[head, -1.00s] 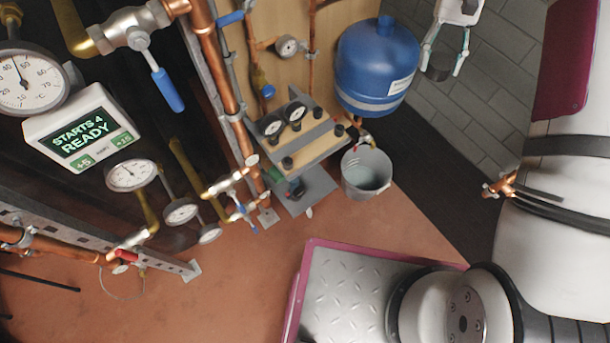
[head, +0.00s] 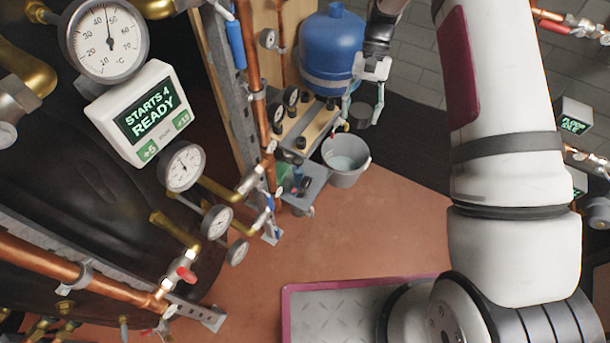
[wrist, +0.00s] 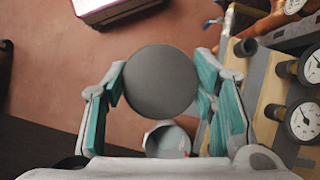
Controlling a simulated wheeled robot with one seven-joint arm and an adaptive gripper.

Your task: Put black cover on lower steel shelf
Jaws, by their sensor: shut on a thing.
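My gripper (head: 363,108) is shut on the black cover (head: 363,117), a dark round piece held between its fingertips. In the wrist view the cover (wrist: 160,82) shows as a flat grey-black disc between the teal fingers of my gripper (wrist: 161,84). It hangs in the air, apart from the shelves. In the head view it appears above and right of the bucket. The lower steel shelf (head: 315,183) is at the left of the bucket, below the gauge shelf, with small green and dark items at its left part.
A grey bucket (head: 346,168) stands beside the shelves, and a blue tank (head: 331,45) is behind. The upper shelf bears a wooden board with gauges (head: 290,97) and black caps. Copper pipes (head: 257,100) rise at the left. The reddish floor (head: 350,235) in front is open.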

